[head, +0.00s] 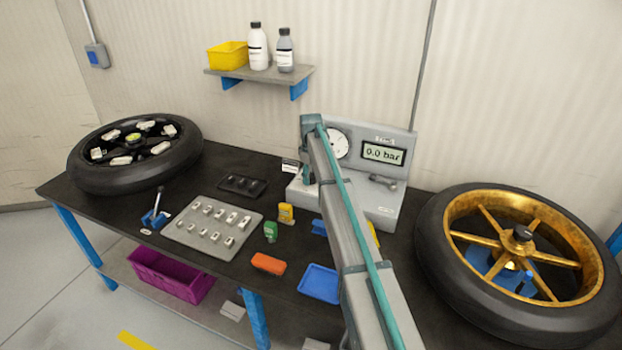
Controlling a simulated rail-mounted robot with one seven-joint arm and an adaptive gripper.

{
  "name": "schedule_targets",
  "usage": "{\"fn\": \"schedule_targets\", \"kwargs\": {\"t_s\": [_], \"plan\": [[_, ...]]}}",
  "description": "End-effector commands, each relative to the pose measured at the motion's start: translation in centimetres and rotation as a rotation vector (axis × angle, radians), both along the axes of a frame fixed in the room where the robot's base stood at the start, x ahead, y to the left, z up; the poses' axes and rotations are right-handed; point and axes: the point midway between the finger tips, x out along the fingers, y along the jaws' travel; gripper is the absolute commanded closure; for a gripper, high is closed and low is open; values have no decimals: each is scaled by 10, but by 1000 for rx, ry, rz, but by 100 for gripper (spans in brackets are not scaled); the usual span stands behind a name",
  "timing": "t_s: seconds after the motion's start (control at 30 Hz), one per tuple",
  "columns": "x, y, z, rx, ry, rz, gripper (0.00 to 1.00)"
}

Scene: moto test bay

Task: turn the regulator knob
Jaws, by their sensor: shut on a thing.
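The grey gauge unit (402,138) stands at the back of the bench. It has a round white dial (338,142) and a display (383,153) reading 0.0 bar. A small dark grey fitting (384,181) shows on its lower front, right of my arm. I cannot make out a regulator knob for certain; my arm crosses the unit's front and hides part of it. My arm rises from the lower right to the unit's left side, and my gripper does not show, so I cannot see what it holds.
A black wheel (90,178) lies at the left, a gold-rimmed wheel (432,262) at the right. A grey tray (176,232) of small parts, green bottle (270,232), orange block (268,264) and blue tray (319,283) lie between. A shelf (240,75) is above.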

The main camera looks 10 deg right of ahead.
Motion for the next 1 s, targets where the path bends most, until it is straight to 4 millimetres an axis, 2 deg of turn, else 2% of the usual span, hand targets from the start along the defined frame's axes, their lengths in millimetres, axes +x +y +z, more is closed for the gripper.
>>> {"fn": "schedule_targets", "kwargs": {"t_s": [1.0], "plan": [[0,1,0,-1,-1,-966,86]]}}
